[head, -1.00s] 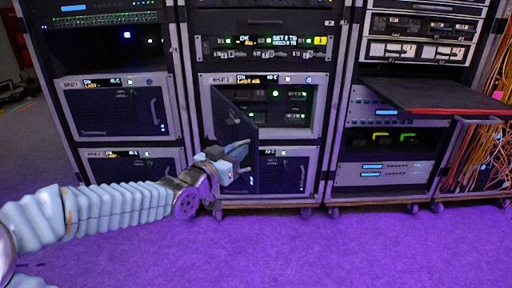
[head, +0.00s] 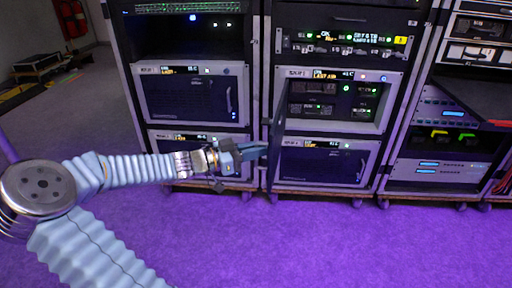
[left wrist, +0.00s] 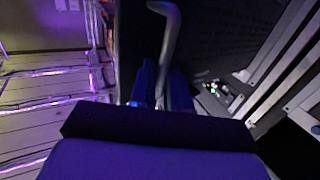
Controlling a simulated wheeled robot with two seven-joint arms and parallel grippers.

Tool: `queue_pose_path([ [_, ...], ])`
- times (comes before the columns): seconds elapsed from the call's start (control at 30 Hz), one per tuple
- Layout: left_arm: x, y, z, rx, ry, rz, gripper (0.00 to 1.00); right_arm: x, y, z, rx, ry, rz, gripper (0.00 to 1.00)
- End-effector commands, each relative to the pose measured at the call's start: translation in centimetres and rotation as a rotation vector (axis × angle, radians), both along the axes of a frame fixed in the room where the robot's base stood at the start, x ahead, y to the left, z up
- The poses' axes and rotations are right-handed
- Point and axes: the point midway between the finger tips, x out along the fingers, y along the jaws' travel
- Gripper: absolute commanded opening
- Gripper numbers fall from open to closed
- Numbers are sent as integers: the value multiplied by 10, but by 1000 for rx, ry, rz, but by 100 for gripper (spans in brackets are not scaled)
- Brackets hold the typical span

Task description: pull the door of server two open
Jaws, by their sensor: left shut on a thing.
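The open server door (head: 277,135) is a dark panel in the middle rack, hinged at its left side. It stands out toward me, seen almost edge-on, and its server bay (head: 335,102) is uncovered. My left gripper (head: 258,150) is at the door's lower near part. In the left wrist view, the grey bar handle (left wrist: 170,45) runs down between the blue fingers of my left gripper (left wrist: 163,90), which is shut on it. The door's dark face (left wrist: 215,35) fills the area behind. My right gripper is not in view.
A closed server (head: 332,163) with its own handle sits below the open bay. The left rack (head: 190,95) stands close beside the door and arm. A dark shelf (head: 480,98) juts from the right rack. The purple floor (head: 300,240) in front is clear.

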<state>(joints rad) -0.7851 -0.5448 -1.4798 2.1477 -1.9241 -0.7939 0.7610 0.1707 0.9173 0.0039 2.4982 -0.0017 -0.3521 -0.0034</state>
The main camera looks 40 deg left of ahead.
Motion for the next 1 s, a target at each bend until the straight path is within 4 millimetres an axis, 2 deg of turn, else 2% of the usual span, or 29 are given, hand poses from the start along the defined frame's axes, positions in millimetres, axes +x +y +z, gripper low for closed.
queue_pose_path([
  [0.03, 2, 2, 5, -2, -7, -2, 0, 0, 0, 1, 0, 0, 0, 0],
  [0.5, 3, 3, 5, -1, -9, -16, 0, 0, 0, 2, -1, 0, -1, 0],
  [0.53, 3, 3, 6, -1, -9, -16, 18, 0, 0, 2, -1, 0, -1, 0],
  [0.6, 3, 2, 5, -1, -9, -16, 28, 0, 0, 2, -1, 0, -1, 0],
  [1.0, -1, 3, 4, -1, -7, -19, 28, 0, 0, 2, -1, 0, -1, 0],
])
